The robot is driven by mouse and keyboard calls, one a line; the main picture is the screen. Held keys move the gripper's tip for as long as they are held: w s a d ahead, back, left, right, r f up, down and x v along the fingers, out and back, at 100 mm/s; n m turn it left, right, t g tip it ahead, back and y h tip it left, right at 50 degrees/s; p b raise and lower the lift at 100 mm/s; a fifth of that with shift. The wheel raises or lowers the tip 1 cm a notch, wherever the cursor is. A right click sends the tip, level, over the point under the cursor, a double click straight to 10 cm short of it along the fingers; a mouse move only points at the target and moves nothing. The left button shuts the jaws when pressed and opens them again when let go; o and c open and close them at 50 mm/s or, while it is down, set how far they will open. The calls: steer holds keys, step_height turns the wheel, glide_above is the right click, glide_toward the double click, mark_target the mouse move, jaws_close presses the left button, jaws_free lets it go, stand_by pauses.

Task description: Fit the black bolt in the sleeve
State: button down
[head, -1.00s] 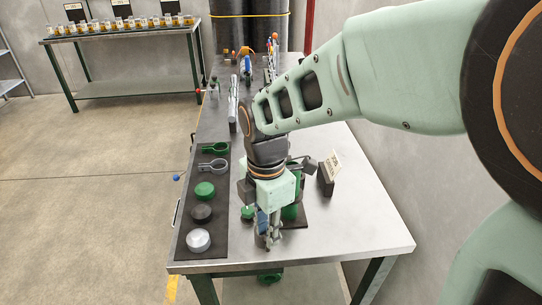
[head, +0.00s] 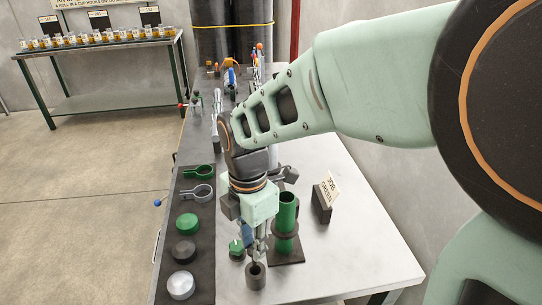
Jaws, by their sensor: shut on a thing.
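My gripper (head: 258,252) points down, with its tips at the open mouth of a short dark grey cylinder (head: 255,279) on the table. The fingers are shut on a thin dark piece, apparently the black bolt, mostly hidden by the fingers. I cannot tell whether its lower end is inside the cylinder or just above it. An upright green tube (head: 287,212) stands to the right, in a dark collar on a dark base plate (head: 287,256). The views do not make clear which of the two is the sleeve.
A dark mat (head: 203,240) at the left holds green and grey ring clamps (head: 201,194) and green, black and silver round caps (head: 181,285). A small green-topped piece (head: 236,248) stands left of my gripper. A sign on a block (head: 322,205) stands right. The table's right side is clear.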

mark_target(255, 263)
step_height(255, 263, down, 7)
steer(key=b, duration=0.5)
steer(key=shift+f, duration=0.2)
steer(key=c, duration=1.6)
jaws_free()
step_height(255, 263, up, 8)
steer(key=shift+f, duration=0.15)
